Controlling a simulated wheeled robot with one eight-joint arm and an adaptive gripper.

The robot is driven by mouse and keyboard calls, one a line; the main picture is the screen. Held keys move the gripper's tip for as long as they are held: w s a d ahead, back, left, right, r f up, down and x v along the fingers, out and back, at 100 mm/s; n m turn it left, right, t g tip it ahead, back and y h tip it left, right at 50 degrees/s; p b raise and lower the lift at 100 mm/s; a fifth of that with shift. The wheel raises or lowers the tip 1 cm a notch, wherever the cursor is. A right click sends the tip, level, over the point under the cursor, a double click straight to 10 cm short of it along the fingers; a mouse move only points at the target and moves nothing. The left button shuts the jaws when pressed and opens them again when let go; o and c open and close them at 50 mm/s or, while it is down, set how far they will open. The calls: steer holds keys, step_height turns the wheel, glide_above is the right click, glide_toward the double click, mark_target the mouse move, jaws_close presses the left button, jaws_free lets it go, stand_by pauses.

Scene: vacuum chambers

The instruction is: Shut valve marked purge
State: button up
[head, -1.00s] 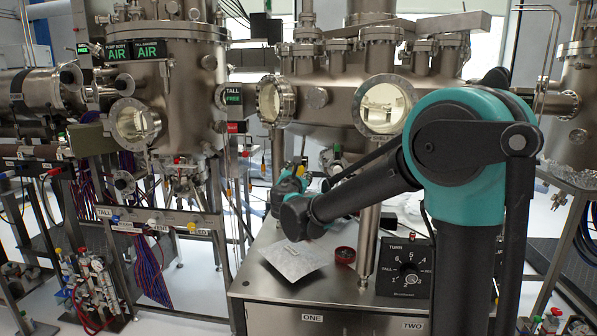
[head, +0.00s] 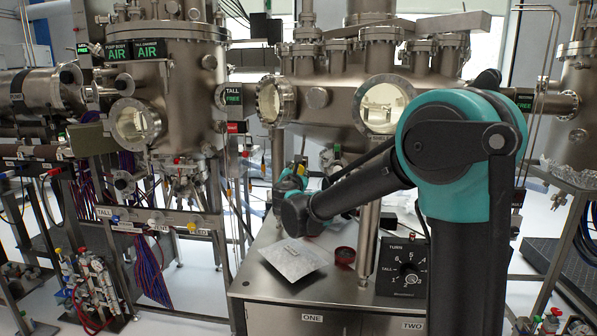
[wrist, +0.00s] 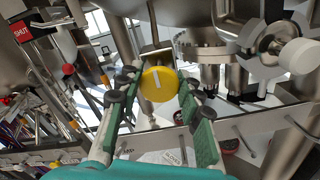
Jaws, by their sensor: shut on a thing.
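A round yellow knob (wrist: 158,83) with a white line across its face stands in the middle of the wrist view. My gripper (wrist: 158,88) has one green finger on each side of it, and the dark pads close on the knob's edges. The white line stands nearly upright in the picture. I cannot read any label marked purge near the knob. In the head view the knob and my fingers are hidden behind my arm, which reaches over the steel bench toward the back.
The steel bench (head: 262,278) carries a bright sheet (head: 293,258), a red-rimmed round tin (head: 344,256) and a black dial box (head: 403,267). Steel chambers (head: 165,90) stand behind. In the wrist view, a white knob (wrist: 300,56) on a metal fitting is at right.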

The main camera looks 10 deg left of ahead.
steer(key=shift+m, duration=0.3)
steer(key=m, duration=0.3)
steer(key=shift+d+m, duration=0.1)
steer(key=shift+m, duration=0.2)
steer(key=m, duration=0.4)
steer(key=shift+f+m, duration=0.1)
steer(key=shift+m, duration=0.2)
steer(key=m, duration=0.4)
steer(key=shift+f+m, duration=0.1)
steer(key=shift+m, duration=0.2)
steer(key=shift+f+m, duration=0.1)
steer(key=shift+m, duration=2.1)
steer(key=o, duration=1.2)
steer(key=shift+s, duration=0.15)
